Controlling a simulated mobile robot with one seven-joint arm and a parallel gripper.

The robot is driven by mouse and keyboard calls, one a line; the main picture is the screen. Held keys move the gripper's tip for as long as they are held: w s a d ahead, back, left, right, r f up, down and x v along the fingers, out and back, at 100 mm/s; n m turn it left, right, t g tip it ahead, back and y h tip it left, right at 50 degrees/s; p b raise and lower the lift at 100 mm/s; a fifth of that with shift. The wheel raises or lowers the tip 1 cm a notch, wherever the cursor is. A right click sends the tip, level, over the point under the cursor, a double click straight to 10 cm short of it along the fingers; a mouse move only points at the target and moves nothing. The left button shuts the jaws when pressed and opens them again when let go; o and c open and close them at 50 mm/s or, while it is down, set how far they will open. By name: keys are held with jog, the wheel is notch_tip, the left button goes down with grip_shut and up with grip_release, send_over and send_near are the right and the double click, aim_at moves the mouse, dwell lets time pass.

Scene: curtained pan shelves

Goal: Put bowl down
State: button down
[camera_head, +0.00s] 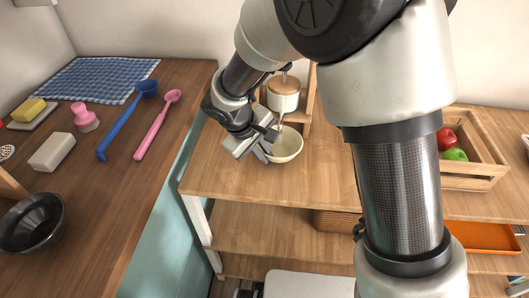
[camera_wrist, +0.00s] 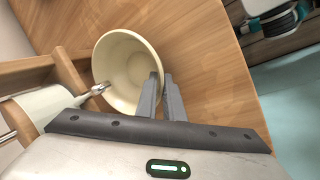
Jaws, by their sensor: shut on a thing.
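The cream bowl (camera_head: 288,146) is at the wooden shelf unit's top (camera_head: 225,170), upright or nearly so. My gripper (camera_head: 267,151) is at the bowl's left side in the head view. In the wrist view the bowl (camera_wrist: 122,70) opens toward the camera, and my gripper (camera_wrist: 162,98) is shut on its rim, with one finger inside and one outside. I cannot tell whether the bowl's base touches the wood.
A white canister with a wooden lid (camera_head: 283,95) stands in a small wooden rack close behind the bowl. A crate (camera_head: 475,175) with fruit is at the right. The wood in front of the bowl is clear. A dark bowl (camera_head: 32,222) sits on the left counter.

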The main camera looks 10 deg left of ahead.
jog(key=c, duration=1.8)
grip_release()
jog(key=p+v, duration=0.3)
jog(key=v, duration=1.4)
jog(key=shift+r, duration=0.2)
jog(key=shift+a, duration=0.1)
grip_shut()
